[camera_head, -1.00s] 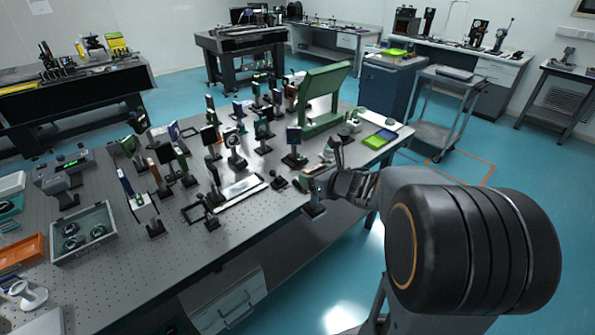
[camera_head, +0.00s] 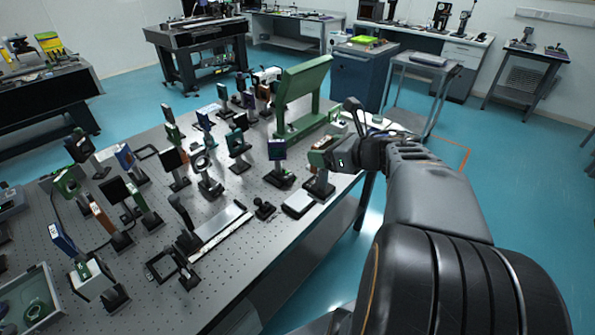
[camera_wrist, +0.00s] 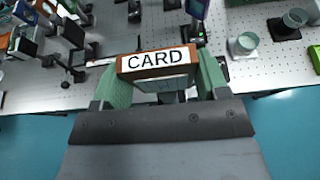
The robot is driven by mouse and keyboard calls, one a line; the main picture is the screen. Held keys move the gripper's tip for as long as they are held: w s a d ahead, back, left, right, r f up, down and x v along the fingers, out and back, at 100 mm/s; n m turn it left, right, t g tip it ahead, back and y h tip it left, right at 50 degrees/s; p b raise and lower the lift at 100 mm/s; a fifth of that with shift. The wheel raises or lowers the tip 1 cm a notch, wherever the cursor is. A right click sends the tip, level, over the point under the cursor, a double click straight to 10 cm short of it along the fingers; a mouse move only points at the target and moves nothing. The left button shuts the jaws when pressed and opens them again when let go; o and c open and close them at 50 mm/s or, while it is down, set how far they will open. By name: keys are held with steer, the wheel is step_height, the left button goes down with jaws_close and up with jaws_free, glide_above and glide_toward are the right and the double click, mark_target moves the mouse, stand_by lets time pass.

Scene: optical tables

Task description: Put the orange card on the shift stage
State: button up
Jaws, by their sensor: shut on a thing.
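My gripper (camera_wrist: 163,84) is shut on the orange card, whose brown-orange top edge (camera_wrist: 125,64) bears a white "CARD" label in the wrist view. Its two green fingers grip the card from both sides. In the head view the card (camera_head: 322,143) shows small and partly hidden at my gripper (camera_head: 328,154), over the right edge of the perforated table. A dark mount (camera_head: 319,187) shows just below it; I cannot tell whether they touch. I cannot tell for sure which device is the shift stage; a long flat slide (camera_head: 220,232) with a pale strip lies left of my gripper.
Several posts and optical mounts crowd the table (camera_head: 240,285). A green angled frame (camera_head: 302,95) stands behind my gripper. A small white-topped box (camera_head: 298,203) lies near the front edge. Clear floor (camera_head: 520,220) lies to the right, with a cart (camera_head: 425,62) beyond.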

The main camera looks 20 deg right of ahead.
steer(key=w+a+f, duration=0.1)
steer(key=w+f, duration=1)
steer(key=shift+w+a+f+p, duration=0.2)
steer(key=shift+a+f+p, duration=0.1)
steer(key=shift+f, duration=0.1)
steer(key=shift+f+b, duration=0.2)
steer(key=shift+b, duration=0.1)
steer(key=o, duration=1.6)
steer(key=shift+s, duration=0.1)
steer(key=shift+r, duration=0.15)
